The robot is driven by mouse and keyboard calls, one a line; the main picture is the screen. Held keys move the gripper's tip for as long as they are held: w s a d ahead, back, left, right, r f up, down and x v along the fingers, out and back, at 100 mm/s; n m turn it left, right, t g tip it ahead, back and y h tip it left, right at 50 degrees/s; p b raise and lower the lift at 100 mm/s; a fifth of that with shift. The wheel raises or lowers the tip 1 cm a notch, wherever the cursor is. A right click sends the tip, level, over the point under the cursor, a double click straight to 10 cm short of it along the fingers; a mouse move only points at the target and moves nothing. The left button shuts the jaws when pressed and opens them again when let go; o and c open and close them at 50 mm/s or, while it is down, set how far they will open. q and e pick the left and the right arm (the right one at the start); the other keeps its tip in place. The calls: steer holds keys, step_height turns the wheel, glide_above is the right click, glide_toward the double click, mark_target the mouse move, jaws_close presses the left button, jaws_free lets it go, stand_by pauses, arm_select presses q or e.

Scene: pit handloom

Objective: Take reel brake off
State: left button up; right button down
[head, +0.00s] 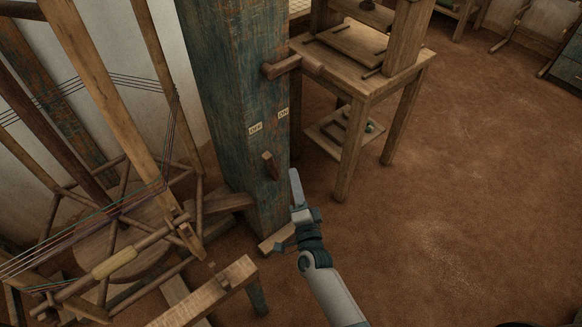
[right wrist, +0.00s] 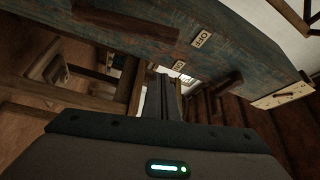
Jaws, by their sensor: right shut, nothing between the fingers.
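The reel brake looks to be the short wooden lever (head: 270,165) on the worn blue-green post (head: 232,90). An OFF label (head: 255,128) and an ON label (head: 283,114) sit above it. I cannot tell which label the lever points at. My right gripper (head: 295,182) is shut and empty, just right of the post and a little right of and below the lever. In the right wrist view the shut fingers (right wrist: 160,98) are left of the lever (right wrist: 213,88), apart from it, with the OFF label (right wrist: 202,38) beyond. My left gripper is out of view.
A wooden reel frame with threads (head: 120,195) fills the left side. A peg (head: 283,66) sticks out of the post higher up. A wooden table (head: 370,85) stands behind the post. A wooden beam end (head: 235,275) is at the lower middle. The earth floor (head: 460,180) at right is clear.

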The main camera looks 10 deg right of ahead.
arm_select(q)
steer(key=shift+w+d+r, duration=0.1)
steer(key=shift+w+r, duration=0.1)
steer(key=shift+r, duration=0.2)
arm_select(e)
steer(key=shift+s+f, duration=0.1)
steer(key=shift+s, duration=0.75)
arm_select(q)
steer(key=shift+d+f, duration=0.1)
